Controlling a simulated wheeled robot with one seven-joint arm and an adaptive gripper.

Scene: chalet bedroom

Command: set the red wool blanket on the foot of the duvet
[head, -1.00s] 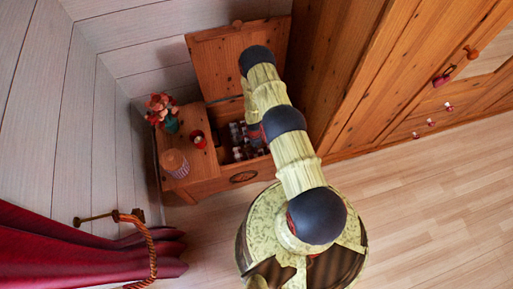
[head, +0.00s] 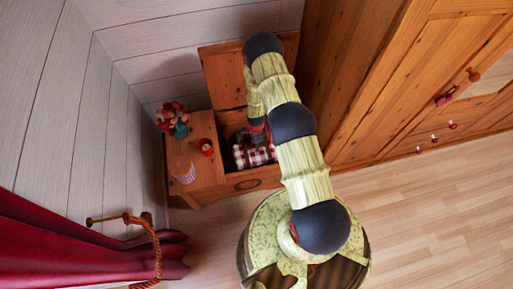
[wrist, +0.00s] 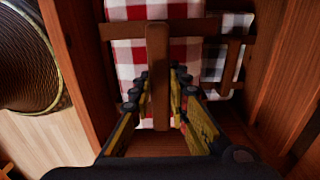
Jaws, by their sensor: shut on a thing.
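No plain red wool blanket or duvet is clearly visible. Red-and-white checked cloth (wrist: 133,58) lies under a brown wooden bar frame in the wrist view. It also shows inside the open wooden chest in the head view (head: 257,156). A black-and-white checked cloth (wrist: 214,62) lies to its right. My gripper (wrist: 162,76) reaches into the chest, its fingers closed about the upright wooden bar (wrist: 157,45) of the frame. In the head view my arm hides most of the gripper. The bottom of the chest is mostly hidden.
The chest's raised lid (head: 224,78) leans at the back. A flower vase (head: 181,130), a red jar (head: 206,147) and a ribbed pot (head: 184,173) stand left of the opening. A tall wardrobe (head: 385,80) stands right. Red curtain (head: 90,245) hangs lower left. Floor (head: 430,210) is clear.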

